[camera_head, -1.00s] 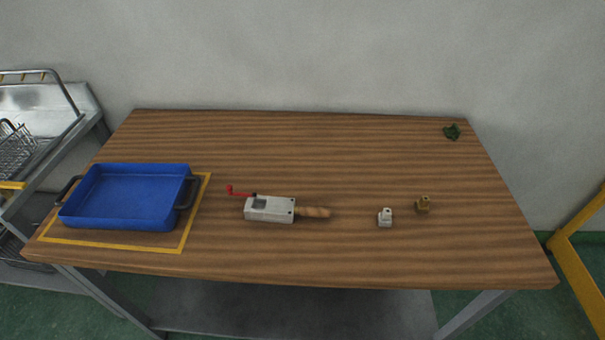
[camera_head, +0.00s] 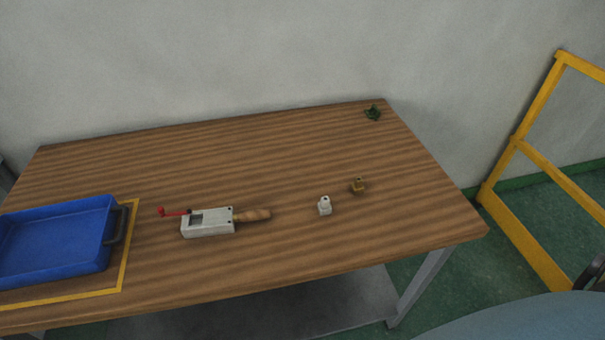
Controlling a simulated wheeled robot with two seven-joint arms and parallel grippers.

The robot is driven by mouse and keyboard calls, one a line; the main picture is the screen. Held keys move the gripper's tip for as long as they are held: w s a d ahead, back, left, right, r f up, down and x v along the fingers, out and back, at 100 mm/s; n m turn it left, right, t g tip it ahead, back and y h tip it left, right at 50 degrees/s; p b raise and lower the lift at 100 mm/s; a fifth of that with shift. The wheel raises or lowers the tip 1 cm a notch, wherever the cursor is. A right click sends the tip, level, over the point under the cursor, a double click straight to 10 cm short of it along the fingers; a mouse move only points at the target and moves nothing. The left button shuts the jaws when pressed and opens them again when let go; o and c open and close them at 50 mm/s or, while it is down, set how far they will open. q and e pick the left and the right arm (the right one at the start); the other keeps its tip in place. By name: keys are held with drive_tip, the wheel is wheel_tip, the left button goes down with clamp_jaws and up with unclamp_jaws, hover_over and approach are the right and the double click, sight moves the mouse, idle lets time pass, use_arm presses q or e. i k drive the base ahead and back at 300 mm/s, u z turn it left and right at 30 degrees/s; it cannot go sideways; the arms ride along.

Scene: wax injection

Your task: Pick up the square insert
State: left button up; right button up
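A small white block (camera_head: 324,206) with a knob on top stands on the right half of the wooden table. A small brass-coloured block (camera_head: 358,186), also with a raised top, stands just behind it to the right. The two are apart. Which of them is the square insert I cannot tell for sure at this size. A grey metal mould (camera_head: 208,223) with a square opening, a red crank (camera_head: 172,212) and a wooden handle (camera_head: 252,215) lies left of them. Neither of my grippers is in view.
A blue tray (camera_head: 119,236) sits inside a yellow taped outline (camera_head: 124,270) at the table's left. A small dark green object (camera_head: 373,113) lies at the back right corner. A yellow frame (camera_head: 533,147) stands right of the table. The table's back middle is clear.

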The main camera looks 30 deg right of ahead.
sight(324, 208)
drive_tip(key=z, duration=1.55)
